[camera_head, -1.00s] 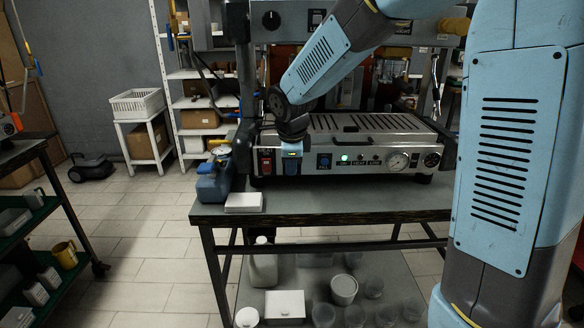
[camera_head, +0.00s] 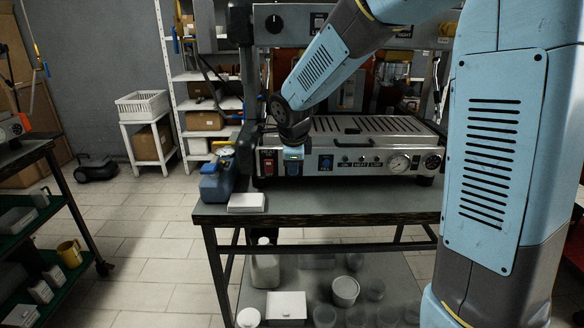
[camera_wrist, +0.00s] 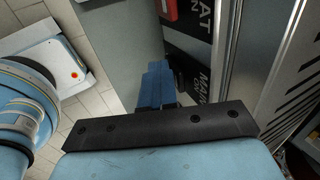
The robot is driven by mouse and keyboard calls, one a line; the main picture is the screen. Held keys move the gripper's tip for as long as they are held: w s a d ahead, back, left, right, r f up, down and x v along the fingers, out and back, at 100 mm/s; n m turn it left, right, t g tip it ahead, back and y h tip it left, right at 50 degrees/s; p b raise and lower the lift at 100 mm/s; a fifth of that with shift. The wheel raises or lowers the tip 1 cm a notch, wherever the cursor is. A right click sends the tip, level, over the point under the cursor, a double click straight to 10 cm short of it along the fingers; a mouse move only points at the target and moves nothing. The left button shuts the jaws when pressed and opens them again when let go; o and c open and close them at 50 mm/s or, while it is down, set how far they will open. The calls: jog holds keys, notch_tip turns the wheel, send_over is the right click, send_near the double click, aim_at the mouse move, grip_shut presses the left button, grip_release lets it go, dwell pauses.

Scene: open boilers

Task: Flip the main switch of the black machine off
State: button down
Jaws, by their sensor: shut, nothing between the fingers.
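The machine (camera_head: 385,176) on the table has a metal front panel and a slotted top. A red switch (camera_head: 268,166) is at the left end of the panel. It also shows at the top of the wrist view (camera_wrist: 168,8). A blue switch (camera_head: 326,163) sits further right, beside several unlit indicators. My gripper (camera_head: 293,166) is shut and empty, with its blue fingers at the panel between these two. In the wrist view its fingers (camera_wrist: 157,84) are beside a dark part by the panel lettering. They hide part of the panel; contact is unclear.
A blue container (camera_head: 217,182) and a white box (camera_head: 246,203) stand left of the machine. A gauge (camera_head: 398,163) is at the panel's right. Jars and boxes fill the shelf below. The floor to the left, before the dark shelf (camera_head: 30,240), is clear.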

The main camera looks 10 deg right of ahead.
jog(key=shift+r, duration=0.15)
jog(key=shift+r, duration=0.7)
jog(key=s+r, duration=0.7)
jog(key=r, duration=0.2)
jog(key=shift+a+r, duration=0.25)
jog(key=shift+r, duration=0.15)
jog(key=shift+s, duration=0.1)
